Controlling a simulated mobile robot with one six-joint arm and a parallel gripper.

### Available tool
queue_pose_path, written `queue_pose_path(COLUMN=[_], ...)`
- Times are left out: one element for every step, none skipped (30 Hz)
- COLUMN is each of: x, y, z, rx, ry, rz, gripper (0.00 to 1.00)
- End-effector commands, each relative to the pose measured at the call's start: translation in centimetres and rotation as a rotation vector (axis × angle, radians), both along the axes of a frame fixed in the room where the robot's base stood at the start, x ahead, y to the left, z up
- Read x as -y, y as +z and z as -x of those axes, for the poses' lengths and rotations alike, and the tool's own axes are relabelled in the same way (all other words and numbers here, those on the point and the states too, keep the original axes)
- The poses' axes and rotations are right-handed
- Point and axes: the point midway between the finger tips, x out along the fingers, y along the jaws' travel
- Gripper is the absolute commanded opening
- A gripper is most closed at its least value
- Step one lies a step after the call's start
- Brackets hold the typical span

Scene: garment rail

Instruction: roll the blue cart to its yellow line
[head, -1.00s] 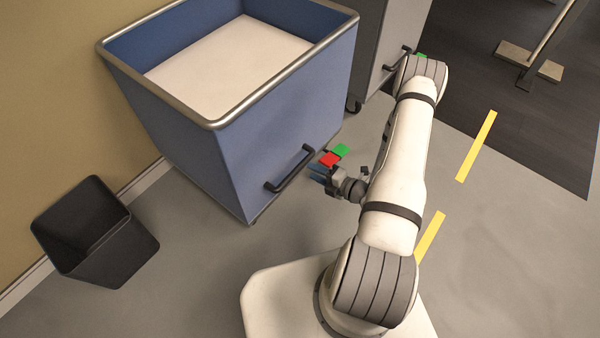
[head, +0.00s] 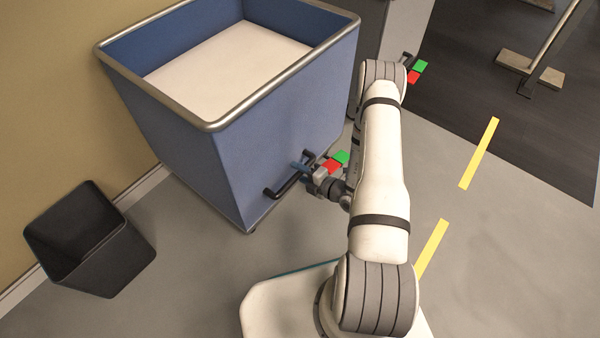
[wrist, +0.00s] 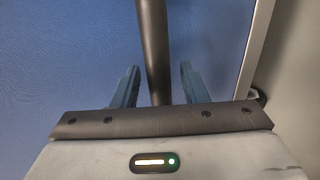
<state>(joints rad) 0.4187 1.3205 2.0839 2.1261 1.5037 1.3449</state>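The blue cart (head: 215,150) stands at the left in the head view, with a metal rim and a pale load inside. Its dark handle (head: 274,191) is on the side facing me. My gripper (head: 304,170) is at the handle. In the wrist view, the handle bar (wrist: 155,50) passes between the two blue fingers of my gripper (wrist: 160,80). The fingers are open, with gaps on both sides of the bar. Yellow line pieces (head: 479,153) (head: 431,248) lie on the floor at right.
A black bin (head: 90,240) stands by the wall at left. A grey cart (head: 395,40) with its own red and green pads stands behind the blue one. A dark floor area (head: 470,90) with a metal stand (head: 530,70) is at upper right. Grey floor near the yellow pieces is clear.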

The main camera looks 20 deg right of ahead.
Motion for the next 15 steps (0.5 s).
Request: queue_pose_path(x=[0.00, 0.00, 0.00, 0.00, 0.00, 0.00, 0.00, -0.01, -0.01, -0.01, -0.01, -0.01, -0.01, 0.00, -0.01], y=[0.02, 0.02, 0.02, 0.02, 0.02, 0.02, 0.02, 0.02, 0.02, 0.02, 0.01, 0.01, 0.01, 0.02, 0.01], z=[0.00, 0.00, 0.01, 0.01, 0.02, 0.02, 0.02, 0.02, 0.02, 0.02, 0.03, 0.03, 0.03, 0.03, 0.04], rx=[0.000, 0.000, 0.000, 0.000, 0.000, 0.000, 0.000, 0.000, 0.000, 0.000, 0.000, 0.000, 0.000, 0.000, 0.000], ry=[0.000, 0.000, 0.000, 0.000, 0.000, 0.000, 0.000, 0.001, 0.001, 0.001, 0.001, 0.001, 0.001, 0.001, 0.001], rz=[0.000, 0.000, 0.000, 0.000, 0.000, 0.000, 0.000, 0.000, 0.000, 0.000, 0.000, 0.000, 0.000, 0.000, 0.000], gripper=[0.40, 0.40, 0.37, 0.34, 0.32, 0.28, 0.26, 0.24, 0.20, 0.18, 0.15, 0.12, 0.10, 0.07, 0.04])
